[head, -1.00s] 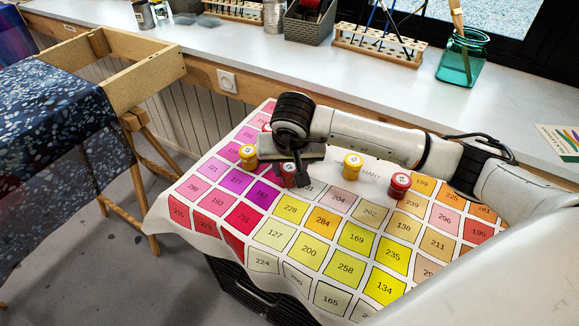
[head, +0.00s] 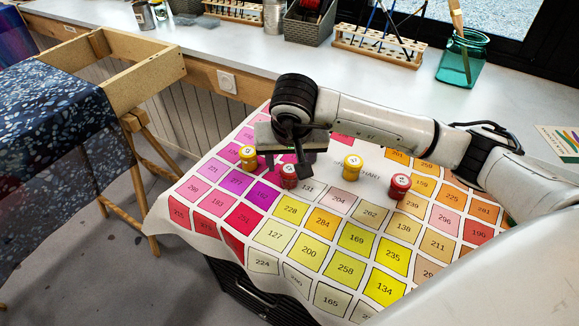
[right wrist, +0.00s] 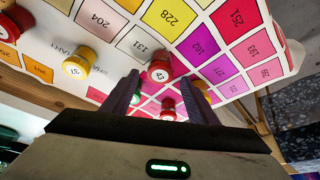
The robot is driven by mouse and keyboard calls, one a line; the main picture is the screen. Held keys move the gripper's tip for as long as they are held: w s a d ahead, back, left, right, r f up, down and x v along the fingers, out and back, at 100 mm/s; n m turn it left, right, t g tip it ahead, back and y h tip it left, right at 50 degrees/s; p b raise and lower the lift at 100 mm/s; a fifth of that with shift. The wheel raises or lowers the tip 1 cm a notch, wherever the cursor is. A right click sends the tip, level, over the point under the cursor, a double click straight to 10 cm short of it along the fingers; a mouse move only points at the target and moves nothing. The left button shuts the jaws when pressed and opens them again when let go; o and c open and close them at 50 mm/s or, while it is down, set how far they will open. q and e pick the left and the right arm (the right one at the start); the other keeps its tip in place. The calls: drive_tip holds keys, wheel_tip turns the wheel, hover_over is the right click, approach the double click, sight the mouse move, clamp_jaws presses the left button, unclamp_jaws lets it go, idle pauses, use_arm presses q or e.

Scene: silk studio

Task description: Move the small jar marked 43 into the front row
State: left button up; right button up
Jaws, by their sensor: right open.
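The small red jar marked 43 (right wrist: 159,71) has a white lid label readable in the right wrist view. It stands upright on the chart cloth, and in the head view it is the red jar (head: 289,177) at the left beside the 131 patch. My right gripper (head: 288,164) is open and empty, just behind and above this jar. In the right wrist view its fingers point toward the jar, apart from it as far as I can tell. Another red jar (right wrist: 168,114) shows between the fingers, farther back; the gripper hides it in the head view. My left gripper is not in view.
A yellow jar (head: 248,158) stands left of jar 43, partly hidden by a finger in the wrist view. Another yellow jar (head: 352,168) and a red jar (head: 399,187) stand to the right. The chart cloth (head: 310,250) is clear in front of the jars.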

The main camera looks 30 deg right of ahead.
drive_tip(key=v, duration=0.7)
drive_tip(key=shift+r, duration=0.25)
drive_tip(key=shift+s+f, duration=0.1)
drive_tip(key=shift+s, duration=0.05)
